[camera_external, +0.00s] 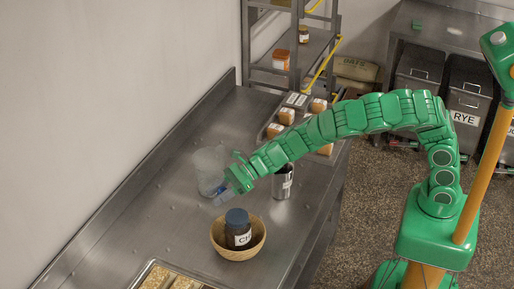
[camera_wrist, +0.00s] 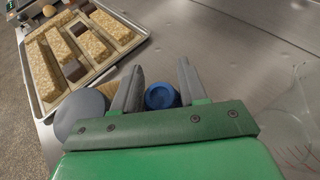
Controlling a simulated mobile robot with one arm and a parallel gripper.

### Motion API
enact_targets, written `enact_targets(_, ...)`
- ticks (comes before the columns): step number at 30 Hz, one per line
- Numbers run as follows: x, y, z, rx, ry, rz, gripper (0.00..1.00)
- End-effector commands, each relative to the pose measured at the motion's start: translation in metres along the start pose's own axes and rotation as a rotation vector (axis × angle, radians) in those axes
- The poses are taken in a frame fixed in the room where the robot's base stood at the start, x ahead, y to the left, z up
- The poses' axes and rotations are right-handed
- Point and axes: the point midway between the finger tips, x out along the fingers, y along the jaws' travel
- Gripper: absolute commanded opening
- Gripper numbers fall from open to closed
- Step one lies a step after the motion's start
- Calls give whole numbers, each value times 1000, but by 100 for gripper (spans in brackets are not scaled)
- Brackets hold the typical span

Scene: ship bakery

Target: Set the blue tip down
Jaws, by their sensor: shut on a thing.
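My gripper (camera_external: 222,194) is low over the steel counter, beside a clear container, and is shut on the blue tip (camera_external: 221,188). In the wrist view my gripper (camera_wrist: 158,88) has the round blue tip (camera_wrist: 163,96) between its two grey fingers. The tip has a darker ring in its middle. Its lower part is hidden, and I cannot tell whether it touches the counter.
The clear container (camera_external: 207,168) stands close behind my gripper. A wooden bowl (camera_external: 240,253) holds a dark jar (camera_external: 238,232) with a blue-grey lid. A metal canister (camera_external: 283,181) stands right. A tray of bars (camera_wrist: 143,36) lies beyond. Bare counter (camera_external: 150,208) lies left.

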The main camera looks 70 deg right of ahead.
Motion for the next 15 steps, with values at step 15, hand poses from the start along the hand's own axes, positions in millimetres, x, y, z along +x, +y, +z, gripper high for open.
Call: enact_targets(15, 50, -18, -4, 2, -5, 4, 14)
